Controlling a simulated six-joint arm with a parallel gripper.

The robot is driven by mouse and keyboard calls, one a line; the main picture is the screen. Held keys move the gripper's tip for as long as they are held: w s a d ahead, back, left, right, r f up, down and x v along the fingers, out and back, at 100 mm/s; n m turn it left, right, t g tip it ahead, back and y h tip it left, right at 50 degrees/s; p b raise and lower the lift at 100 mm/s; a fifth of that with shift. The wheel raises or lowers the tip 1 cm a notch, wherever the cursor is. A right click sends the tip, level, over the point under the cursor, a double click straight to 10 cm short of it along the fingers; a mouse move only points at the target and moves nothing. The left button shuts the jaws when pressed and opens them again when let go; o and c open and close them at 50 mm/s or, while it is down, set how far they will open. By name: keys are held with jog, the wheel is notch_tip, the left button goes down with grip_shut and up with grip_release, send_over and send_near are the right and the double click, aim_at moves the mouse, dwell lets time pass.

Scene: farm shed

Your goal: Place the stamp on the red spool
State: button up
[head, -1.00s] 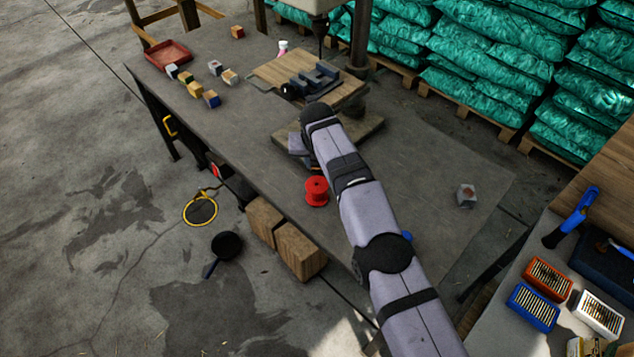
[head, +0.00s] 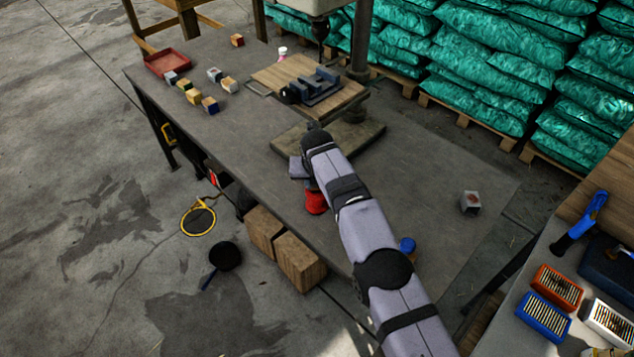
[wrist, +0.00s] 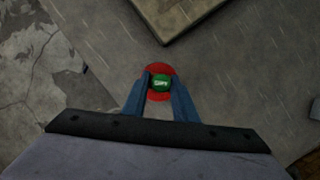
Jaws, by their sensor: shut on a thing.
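The red spool (head: 316,203) stands on the grey workbench near its front edge, partly hidden behind my arm in the head view. In the wrist view the red spool (wrist: 158,69) shows as a red rim around and beneath the stamp. The stamp (wrist: 161,82), with a green top bearing white lettering, is between my fingers. My gripper (wrist: 160,86) is shut on it, over the spool. Whether the stamp touches the spool cannot be told. In the head view my arm hides the stamp and my fingertips.
A drill-press base plate (head: 350,138) lies just behind the spool. A blue cylinder (head: 407,245) stands to the right, partly behind my arm. A small grey block (head: 470,202) is at the bench's right. Several blocks and a red tray (head: 168,60) are at the far left.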

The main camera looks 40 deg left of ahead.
jog(key=shift+f, duration=0.2)
jog(key=o, duration=1.1)
jog(key=shift+c, duration=0.2)
jog(key=shift+r, duration=0.1)
jog(key=shift+s+r, duration=0.1)
jog(key=shift+r, duration=0.55)
jog(key=b+v, duration=0.1)
jog(key=v, duration=1)
jog(key=shift+d+b, duration=0.15)
jog(key=shift+b, duration=0.25)
jog(key=shift+f, duration=0.1)
